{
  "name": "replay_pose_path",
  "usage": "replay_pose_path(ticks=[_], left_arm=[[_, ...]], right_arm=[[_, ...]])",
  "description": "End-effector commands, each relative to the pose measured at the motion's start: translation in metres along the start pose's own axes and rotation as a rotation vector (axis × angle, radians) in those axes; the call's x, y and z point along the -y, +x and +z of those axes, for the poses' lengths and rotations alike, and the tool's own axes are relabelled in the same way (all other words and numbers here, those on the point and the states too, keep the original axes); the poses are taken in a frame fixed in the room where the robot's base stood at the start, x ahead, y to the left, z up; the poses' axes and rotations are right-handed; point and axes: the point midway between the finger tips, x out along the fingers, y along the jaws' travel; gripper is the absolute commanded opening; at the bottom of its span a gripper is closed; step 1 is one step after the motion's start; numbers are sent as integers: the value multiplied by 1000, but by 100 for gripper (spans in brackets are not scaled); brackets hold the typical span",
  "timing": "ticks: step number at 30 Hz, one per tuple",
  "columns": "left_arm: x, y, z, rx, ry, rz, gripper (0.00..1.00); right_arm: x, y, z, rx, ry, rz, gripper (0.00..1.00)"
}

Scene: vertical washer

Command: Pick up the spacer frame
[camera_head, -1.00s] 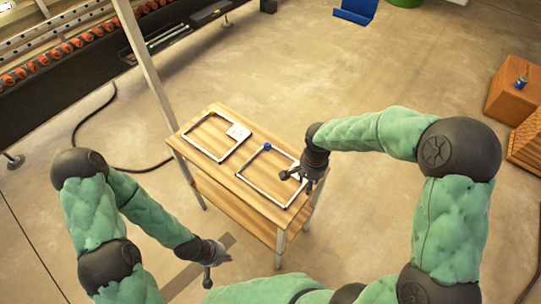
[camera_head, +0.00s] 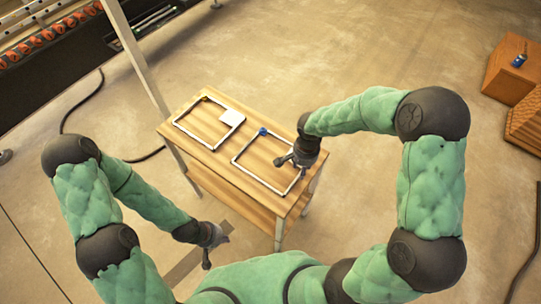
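Two thin rectangular spacer frames lie flat on a wooden table: the left one (camera_head: 192,136) and the right one (camera_head: 258,179). My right gripper (camera_head: 292,165) points down at the right frame's right side, with its dark fingers spread apart. I cannot tell whether a frame bar lies between the fingers or whether they touch it. The gripper and wrist cover part of that frame's right side. My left gripper (camera_head: 217,252) hangs at the lower left, beside the table and away from the frames, with its fingers spread and empty.
The wooden table (camera_head: 216,165) has a lower shelf. A pale post (camera_head: 135,60) stands left of the table. Brown boxes (camera_head: 515,72) stand at the right.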

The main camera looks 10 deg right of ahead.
Motion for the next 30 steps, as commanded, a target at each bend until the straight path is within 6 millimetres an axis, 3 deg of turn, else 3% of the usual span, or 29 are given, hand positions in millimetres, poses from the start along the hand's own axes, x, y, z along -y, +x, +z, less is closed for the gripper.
replay_pose_path(ticks=[1,6,13,18,30], left_arm=[[3,8,0,0,0,0,0],[5,14,0,0,0,0,0],[5,13,0,0,0,0,0],[5,13,0,0,0,0,0],[4,13,0,0,0,0,0]], right_arm=[[0,12,0,1,0,1,42],[0,31,0,1,-1,1,42],[0,31,-1,0,-1,-1,42],[0,31,-1,0,-1,0,0],[0,30,-1,0,0,-1,0]])
